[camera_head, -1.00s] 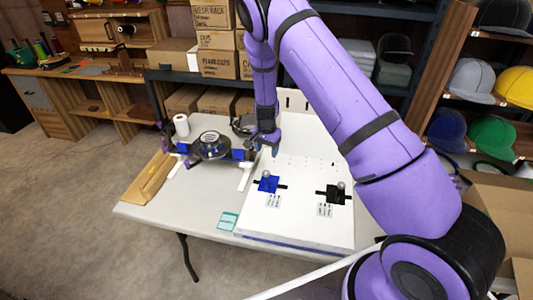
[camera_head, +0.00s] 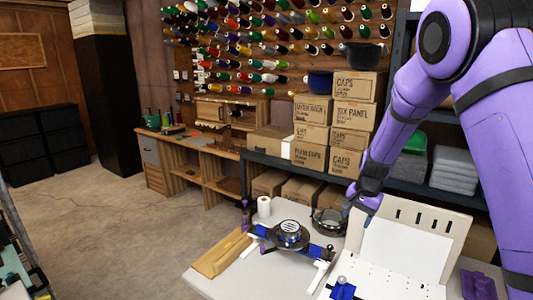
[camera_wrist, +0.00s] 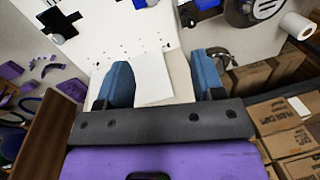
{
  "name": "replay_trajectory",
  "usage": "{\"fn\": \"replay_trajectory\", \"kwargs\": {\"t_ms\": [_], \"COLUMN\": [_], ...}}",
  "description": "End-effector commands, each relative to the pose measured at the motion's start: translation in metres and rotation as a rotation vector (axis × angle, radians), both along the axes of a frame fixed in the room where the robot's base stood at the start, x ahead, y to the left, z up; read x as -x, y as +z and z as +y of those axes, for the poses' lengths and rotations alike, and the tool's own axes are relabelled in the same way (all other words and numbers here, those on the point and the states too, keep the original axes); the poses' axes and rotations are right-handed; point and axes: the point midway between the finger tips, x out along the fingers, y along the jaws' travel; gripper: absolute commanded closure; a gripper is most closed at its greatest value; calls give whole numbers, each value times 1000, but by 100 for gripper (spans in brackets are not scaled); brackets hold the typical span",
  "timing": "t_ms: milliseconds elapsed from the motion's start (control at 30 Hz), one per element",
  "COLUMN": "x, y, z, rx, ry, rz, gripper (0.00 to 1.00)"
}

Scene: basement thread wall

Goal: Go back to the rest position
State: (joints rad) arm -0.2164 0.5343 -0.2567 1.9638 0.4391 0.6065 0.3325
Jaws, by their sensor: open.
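My gripper shows in the wrist view (camera_wrist: 163,80) with its two blue fingertips spread apart and nothing between them. In the head view my gripper (camera_head: 368,205) hangs over the back of the white table (camera_head: 206,283), in front of a white slotted panel (camera_head: 444,222). A round black device with blue clamps (camera_head: 290,232) stands on the table to its left. A blue clamp with a metal knob (camera_head: 342,290) sits on the white board at the bottom edge of the view.
A white roll (camera_head: 264,206) and a cardboard tray (camera_head: 220,253) lie at the table's left. Stacked cap boxes (camera_head: 352,114) stand on the shelf behind. A thread wall (camera_head: 270,40) and wooden workbench (camera_head: 200,160) are at the back. The floor (camera_head: 130,225) at left is open.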

Motion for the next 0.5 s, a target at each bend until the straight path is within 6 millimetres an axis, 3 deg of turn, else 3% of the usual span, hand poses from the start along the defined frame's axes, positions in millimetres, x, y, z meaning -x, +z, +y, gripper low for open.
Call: {"fn": "replay_trajectory", "kwargs": {"t_ms": [33, 200, 500], "x": [8, 38, 105], "y": [21, 77, 161], "z": [-1, -2, -6], "rx": [-8, -23, -19], "ry": [17, 93, 230], "rz": [-18, -65, -151], "gripper": [38, 38, 38]}}
